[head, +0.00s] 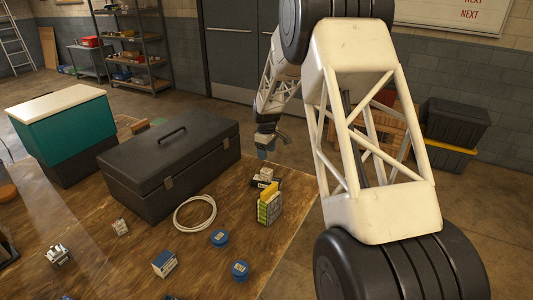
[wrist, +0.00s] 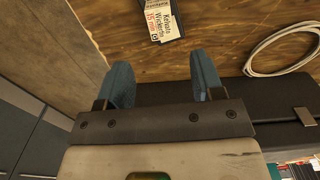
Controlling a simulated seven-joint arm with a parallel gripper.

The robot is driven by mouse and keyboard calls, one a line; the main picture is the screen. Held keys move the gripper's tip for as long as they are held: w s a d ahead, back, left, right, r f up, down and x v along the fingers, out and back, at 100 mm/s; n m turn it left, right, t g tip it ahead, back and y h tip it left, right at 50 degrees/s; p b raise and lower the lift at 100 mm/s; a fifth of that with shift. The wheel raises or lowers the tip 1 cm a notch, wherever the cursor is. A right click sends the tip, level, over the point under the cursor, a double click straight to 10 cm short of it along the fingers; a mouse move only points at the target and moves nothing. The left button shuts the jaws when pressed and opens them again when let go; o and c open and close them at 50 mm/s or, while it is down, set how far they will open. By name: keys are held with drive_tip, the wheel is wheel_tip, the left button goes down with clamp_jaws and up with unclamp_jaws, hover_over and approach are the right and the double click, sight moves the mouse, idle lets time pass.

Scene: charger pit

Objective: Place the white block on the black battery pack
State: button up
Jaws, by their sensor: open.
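I cannot tell for sure which item is the battery pack.
A black toolbox (head: 170,165) stands left of the gripper. A dark and white item (head: 58,255) is at left. Wood between them is bare.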

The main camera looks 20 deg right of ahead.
idle(0.4)
drive_tip(key=s+a+r+m+t, duration=0.1)
drive_tip(key=s+a+r+m, duration=0.15)
drive_tip(key=s+r, duration=0.9)
drive_tip(key=s+a+r+m, duration=0.25)
drive_tip(key=s+r, duration=0.65)
drive_tip(key=s, duration=0.6)
drive_tip(key=s+a+m, duration=0.2)
drive_tip(key=s, duration=1.3)
drive_tip(key=s+a+m+t, duration=0.1)
drive_tip(key=s+m, duration=0.1)
drive_tip(key=s, duration=1.3)
drive_tip(key=shift+s+a+r+t, duration=0.15)
drive_tip(key=shift+a+r+t, duration=0.15)
drive_tip(key=shift+a, duration=0.05)
